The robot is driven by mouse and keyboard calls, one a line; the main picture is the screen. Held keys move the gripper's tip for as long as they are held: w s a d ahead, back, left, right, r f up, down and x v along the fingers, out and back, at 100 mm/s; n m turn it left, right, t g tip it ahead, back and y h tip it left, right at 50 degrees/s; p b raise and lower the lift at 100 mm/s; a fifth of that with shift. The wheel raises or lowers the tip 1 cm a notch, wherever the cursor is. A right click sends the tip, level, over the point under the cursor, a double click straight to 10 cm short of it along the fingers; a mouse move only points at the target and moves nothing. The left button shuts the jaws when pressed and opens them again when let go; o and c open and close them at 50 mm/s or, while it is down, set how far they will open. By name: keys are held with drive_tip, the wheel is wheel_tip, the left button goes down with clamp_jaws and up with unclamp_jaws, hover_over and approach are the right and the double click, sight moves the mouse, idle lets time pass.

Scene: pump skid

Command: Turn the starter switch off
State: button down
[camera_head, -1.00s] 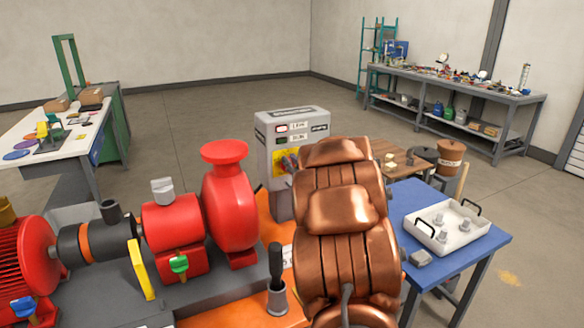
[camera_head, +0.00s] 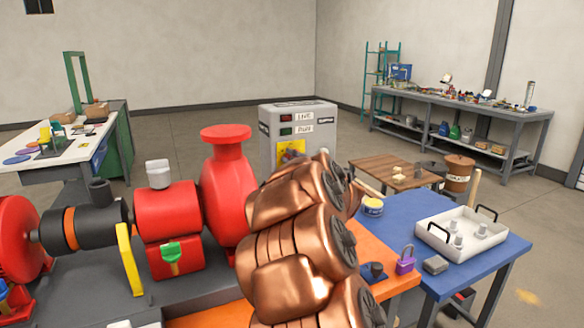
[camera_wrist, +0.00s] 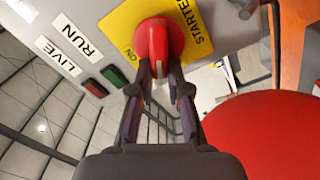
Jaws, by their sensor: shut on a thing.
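The grey starter box (camera_head: 285,113) stands behind the red pump, with its yellow plate (camera_head: 283,148) partly hidden by my arm. In the wrist view the yellow plate (camera_wrist: 118,22) reads "STARTER" and "ON", and the red switch knob (camera_wrist: 153,40) sits on it. My gripper (camera_wrist: 160,75) is shut on the red knob, a fingertip at each side of its handle. The "OFF" mark is not visible. The red lamp (camera_wrist: 95,88) and green lamp (camera_wrist: 115,75) are beside the LIVE and RUN labels and look dull.
The red pump (camera_head: 227,185) stands close left of my arm. A blue table (camera_head: 400,212) at right carries a white tray (camera_head: 462,238), a purple padlock (camera_head: 405,262) and a tin (camera_head: 372,206). Open floor lies behind the starter box.

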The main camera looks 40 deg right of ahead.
drive_tip(key=shift+a+f+n+b, duration=0.1)
drive_tip(key=shift+f+n+b, duration=0.15)
drive_tip(key=shift+n+b, duration=0.6)
drive_tip(key=shift+d+f+n+b, duration=0.1)
drive_tip(key=shift+f+n+b, duration=0.1)
drive_tip(key=shift+n+b, duration=0.6)
drive_tip(key=shift+a+f+n+b, duration=0.1)
drive_tip(key=shift+f+n+b, duration=0.25)
drive_tip(key=shift+n, duration=0.8)
drive_tip(key=shift+r, duration=0.15)
drive_tip(key=c, duration=1.1)
unclamp_jaws()
drive_tip(key=v, duration=1.2)
drive_tip(key=shift+a, duration=0.1)
